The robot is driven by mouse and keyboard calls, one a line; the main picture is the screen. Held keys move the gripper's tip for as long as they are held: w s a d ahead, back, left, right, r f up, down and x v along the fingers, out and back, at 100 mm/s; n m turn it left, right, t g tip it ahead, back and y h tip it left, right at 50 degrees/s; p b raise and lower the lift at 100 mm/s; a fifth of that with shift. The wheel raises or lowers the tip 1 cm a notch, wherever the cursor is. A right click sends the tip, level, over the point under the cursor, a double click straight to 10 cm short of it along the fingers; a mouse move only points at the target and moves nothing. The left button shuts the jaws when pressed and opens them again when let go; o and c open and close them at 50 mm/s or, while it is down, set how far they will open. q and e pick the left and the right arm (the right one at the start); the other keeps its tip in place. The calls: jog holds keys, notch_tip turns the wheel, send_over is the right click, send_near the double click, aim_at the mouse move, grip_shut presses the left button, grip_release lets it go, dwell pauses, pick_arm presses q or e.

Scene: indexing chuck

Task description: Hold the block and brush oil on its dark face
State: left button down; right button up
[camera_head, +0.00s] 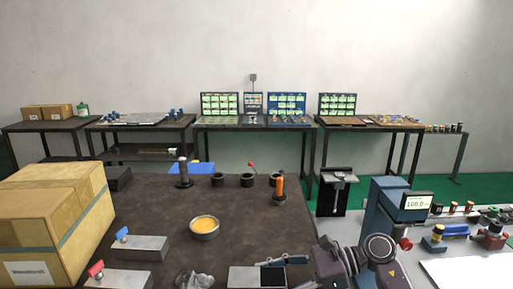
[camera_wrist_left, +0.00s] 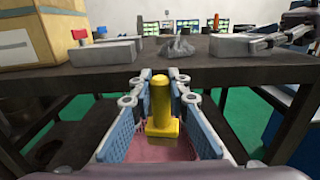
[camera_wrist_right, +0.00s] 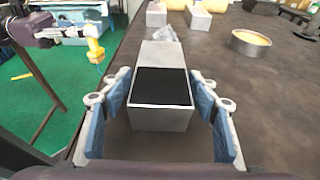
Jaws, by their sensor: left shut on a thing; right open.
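The grey metal block (camera_head: 245,277) lies at the table's front edge. Its dark face (camera_wrist_right: 162,87) points up in the right wrist view. My right gripper (camera_wrist_right: 160,102) is open, with one finger on each side of the block and visible gaps. My left gripper (camera_wrist_left: 158,88) is shut on a yellow brush (camera_wrist_left: 160,105); the brush also shows in the right wrist view (camera_wrist_right: 95,50), out beyond the table edge, apart from the block. The left gripper is outside the head view. A round bowl of orange-yellow oil (camera_head: 205,226) stands farther back on the table.
A large cardboard box (camera_head: 55,215) fills the table's left side. Two grey blocks with a blue (camera_head: 123,234) and a red (camera_head: 96,269) knob stand beside it. A crumpled grey lump (camera_head: 194,279) lies left of the block. Dark cups and an orange-handled tool (camera_head: 280,189) stand behind.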

jog(key=shift+a+f, duration=0.2)
jog(key=shift+a, duration=0.45)
jog(key=shift+r, duration=0.1)
jog(key=shift+d, duration=0.1)
jog(key=c, duration=1.1)
jog(key=shift+c, duration=0.2)
jog(key=shift+f+b, duration=0.2)
jog(key=shift+b, duration=0.15)
